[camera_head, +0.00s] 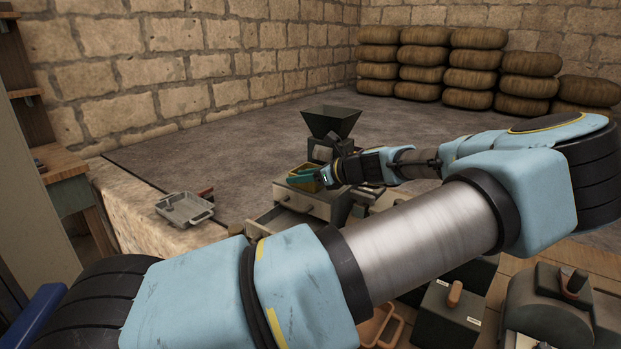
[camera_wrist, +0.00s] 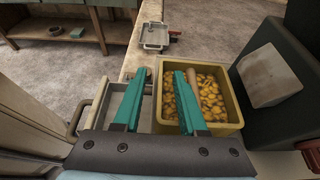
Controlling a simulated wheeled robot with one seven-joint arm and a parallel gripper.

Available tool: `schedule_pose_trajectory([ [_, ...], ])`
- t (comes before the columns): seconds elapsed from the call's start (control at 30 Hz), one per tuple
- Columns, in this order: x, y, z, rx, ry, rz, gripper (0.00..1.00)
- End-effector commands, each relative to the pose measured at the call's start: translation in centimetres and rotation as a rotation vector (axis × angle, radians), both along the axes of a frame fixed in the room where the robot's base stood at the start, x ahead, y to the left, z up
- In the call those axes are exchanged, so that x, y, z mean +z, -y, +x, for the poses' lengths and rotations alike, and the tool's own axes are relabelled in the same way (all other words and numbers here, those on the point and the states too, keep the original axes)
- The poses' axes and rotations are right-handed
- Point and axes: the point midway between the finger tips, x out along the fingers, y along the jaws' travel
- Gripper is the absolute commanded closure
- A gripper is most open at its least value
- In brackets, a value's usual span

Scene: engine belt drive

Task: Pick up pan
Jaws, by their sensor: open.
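A shallow grey metal pan (camera_head: 184,208) with a handle at its end rests on the stone ledge at the left in the head view. It also shows at the top middle of the wrist view (camera_wrist: 154,38). My gripper (camera_head: 302,178) has teal fingers and is to the right of the pan, apart from it, by a yellow bin. In the wrist view my gripper (camera_wrist: 159,74) is open, with nothing held between its fingers. The pan lies well beyond the fingertips there.
A dark hopper machine (camera_head: 331,123) stands behind my gripper. An open drawer (camera_head: 280,221) juts out below. A small red thing (camera_head: 206,192) lies beside the pan. Stacked sacks (camera_head: 474,62) are far back.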

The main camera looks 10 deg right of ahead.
Motion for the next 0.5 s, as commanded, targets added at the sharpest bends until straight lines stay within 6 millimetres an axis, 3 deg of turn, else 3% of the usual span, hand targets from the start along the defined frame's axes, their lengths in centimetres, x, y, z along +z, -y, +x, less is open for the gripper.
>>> schedule_pose_trajectory([
  [0.07,-0.01,0.03,-0.01,0.0,0.0,0.0,0.62],
  [0.4,0.0,0.04,-0.03,0.0,0.0,0.0,1.0],
  [0.5,0.0,0.04,-0.03,0.0,0.0,0.0,1.0],
])
